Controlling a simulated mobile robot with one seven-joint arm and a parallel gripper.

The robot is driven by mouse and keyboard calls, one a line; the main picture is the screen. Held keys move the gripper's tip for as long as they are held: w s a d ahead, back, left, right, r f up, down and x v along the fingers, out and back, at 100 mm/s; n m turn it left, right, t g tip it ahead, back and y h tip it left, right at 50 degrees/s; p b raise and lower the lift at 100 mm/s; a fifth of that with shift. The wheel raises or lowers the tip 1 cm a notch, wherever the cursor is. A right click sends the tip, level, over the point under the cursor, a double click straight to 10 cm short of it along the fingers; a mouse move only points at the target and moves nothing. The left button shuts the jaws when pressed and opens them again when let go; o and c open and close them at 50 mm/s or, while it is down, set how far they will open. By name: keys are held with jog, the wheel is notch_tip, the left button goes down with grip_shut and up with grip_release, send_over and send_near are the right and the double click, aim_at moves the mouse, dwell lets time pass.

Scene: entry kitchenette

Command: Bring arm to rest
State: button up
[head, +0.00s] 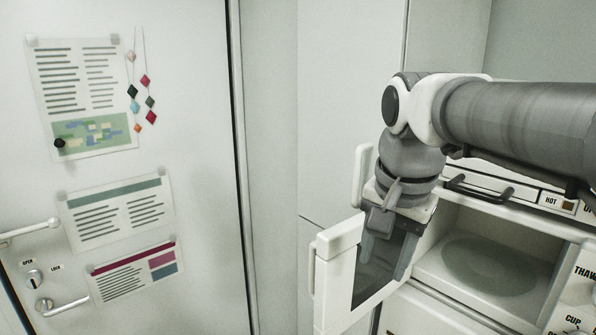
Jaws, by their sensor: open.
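My arm reaches in from the right edge of the head view and bends down at the wrist. My gripper (387,250) hangs below it with its fingers pointing down and apart. Nothing shows between the fingers. It is right by the white open door (340,238) of a microwave-like appliance, in front of the door's dark window. I cannot tell whether the fingers touch the door.
The appliance's cavity (493,230) is open at the right, with a round plate (488,264) inside and nothing seen on it. A dark bar handle (478,190) is above it. At the left, a white entry door (200,130) carries papers and lever handles.

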jog(key=s+d+f+n+t+b, duration=0.1)
jog(key=s+f+n+t, duration=0.1)
jog(key=s+f+n, duration=0.5)
jog(key=s+f, duration=0.3)
jog(key=shift+s+d+f+n+t+b, duration=0.2)
jog(key=shift+s+d+n+t+b, duration=0.1)
jog(key=shift+d+t+b, duration=0.1)
jog(key=shift+d, duration=0.15)
dwell(2.0)
